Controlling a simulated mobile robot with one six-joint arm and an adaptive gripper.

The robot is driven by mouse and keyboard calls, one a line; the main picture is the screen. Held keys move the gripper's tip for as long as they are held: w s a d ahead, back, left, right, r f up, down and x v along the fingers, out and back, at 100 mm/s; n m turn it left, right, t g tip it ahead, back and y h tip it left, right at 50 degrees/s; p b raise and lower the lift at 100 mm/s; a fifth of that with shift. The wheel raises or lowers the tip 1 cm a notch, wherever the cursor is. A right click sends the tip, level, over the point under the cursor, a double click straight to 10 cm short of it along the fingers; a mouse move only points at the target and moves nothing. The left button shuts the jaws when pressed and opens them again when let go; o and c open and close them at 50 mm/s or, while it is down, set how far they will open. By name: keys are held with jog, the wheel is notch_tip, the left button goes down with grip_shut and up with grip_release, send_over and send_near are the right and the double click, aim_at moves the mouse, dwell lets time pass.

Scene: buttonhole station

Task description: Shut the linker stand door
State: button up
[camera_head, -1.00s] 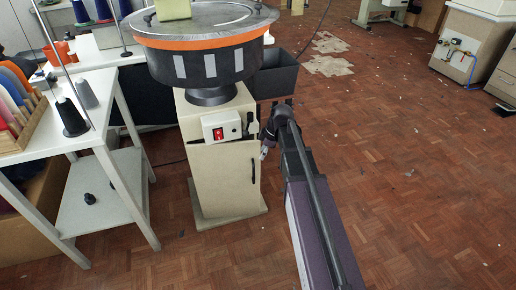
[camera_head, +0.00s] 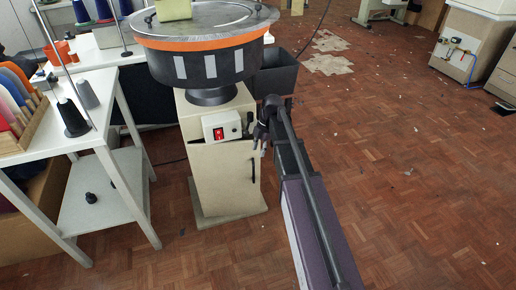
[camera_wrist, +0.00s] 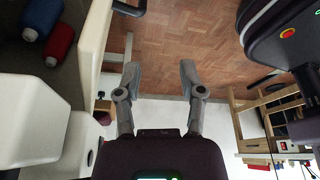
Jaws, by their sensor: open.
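The linker stand (camera_head: 205,196) is a beige cabinet under a round dark machine with an orange band. Its door (camera_head: 228,172) is the front panel, with a black handle (camera_head: 253,170) near its right edge. A thin dark gap along the door's top suggests it stands ajar; how far is hard to tell. In the wrist view, a pale upright edge (camera_wrist: 95,40), apparently the door's, is left of my gripper (camera_wrist: 158,68). The fingers are apart and empty, over the floor. In the head view my gripper (camera_head: 263,143) is at the door's upper right, above the handle; contact is unclear.
A control box with a red switch (camera_head: 219,133) sits above the door. A white table (camera_head: 125,185) stands to the left, and a dark bin (camera_head: 278,75) behind. Blue (camera_wrist: 42,18) and red cones (camera_wrist: 59,44) show in the wrist view.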

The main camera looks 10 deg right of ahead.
jog(key=shift+a+r+n+g, duration=0.15)
jog(key=shift+n+g, duration=0.15)
jog(key=shift+n, duration=0.5)
jog(key=c, duration=0.7)
jog(key=shift+s, duration=0.15)
grip_shut()
jog(key=s+d+r+m+t, duration=0.1)
jog(key=s+d+m+t, duration=0.4)
jog(key=m+t, duration=0.3)
jog(key=shift+s+r+m+b, duration=0.3)
jog(key=shift+s+r+b, duration=0.15)
jog(key=shift+s, duration=0.2)
